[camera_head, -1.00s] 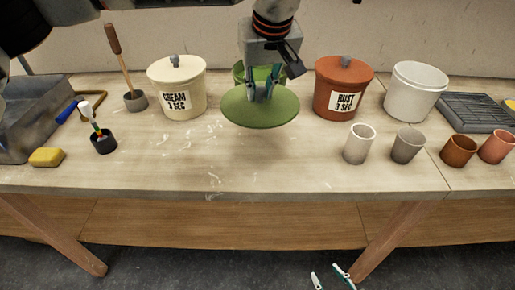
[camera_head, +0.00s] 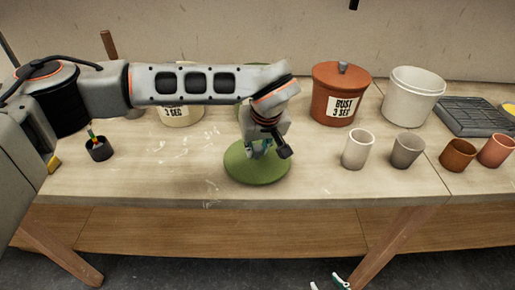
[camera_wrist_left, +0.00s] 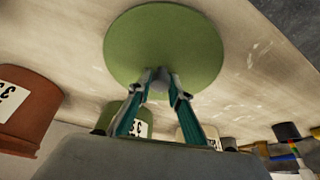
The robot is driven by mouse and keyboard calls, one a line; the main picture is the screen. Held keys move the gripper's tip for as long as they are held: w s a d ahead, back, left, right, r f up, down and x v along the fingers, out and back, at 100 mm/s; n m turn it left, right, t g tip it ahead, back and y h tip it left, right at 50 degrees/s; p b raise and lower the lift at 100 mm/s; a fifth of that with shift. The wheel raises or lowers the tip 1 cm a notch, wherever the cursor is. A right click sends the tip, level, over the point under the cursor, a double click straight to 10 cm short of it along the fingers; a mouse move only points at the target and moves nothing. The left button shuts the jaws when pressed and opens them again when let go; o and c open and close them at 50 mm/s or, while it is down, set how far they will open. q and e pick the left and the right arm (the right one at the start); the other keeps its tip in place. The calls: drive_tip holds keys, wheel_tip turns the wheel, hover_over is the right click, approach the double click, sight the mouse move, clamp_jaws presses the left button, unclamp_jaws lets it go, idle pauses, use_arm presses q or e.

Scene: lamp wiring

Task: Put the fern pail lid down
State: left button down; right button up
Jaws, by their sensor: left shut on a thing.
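The round green fern pail lid (camera_head: 257,168) is at the front middle of the table. It also shows in the left wrist view (camera_wrist_left: 150,45). My left gripper (camera_head: 262,146) is above it and shut on its grey knob (camera_wrist_left: 160,80). The lid looks level and close to the tabletop; I cannot tell if it touches. The green pail (camera_wrist_left: 114,112) stands behind, mostly hidden by my left arm in the head view. My right gripper (camera_head: 328,282) shows only its fingertips at the bottom edge, apart and empty.
The rust pail (camera_head: 338,95) with its lid and a white pail (camera_head: 413,95) stand at the back right. Several cups, including a white one (camera_head: 357,149), stand right of the lid. The cream pail (camera_head: 182,116) is partly behind my arm.

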use_arm(q)
drive_tip(key=shift+f, duration=0.2)
drive_tip(key=c, duration=1.8)
unclamp_jaws()
drive_tip(key=shift+c, duration=0.2)
drive_tip(key=shift+r, duration=0.1)
drive_tip(key=shift+r, duration=0.3)
drive_tip(key=v, duration=1.1)
drive_tip(key=shift+s, duration=0.25)
drive_tip(key=shift+r, duration=0.15)
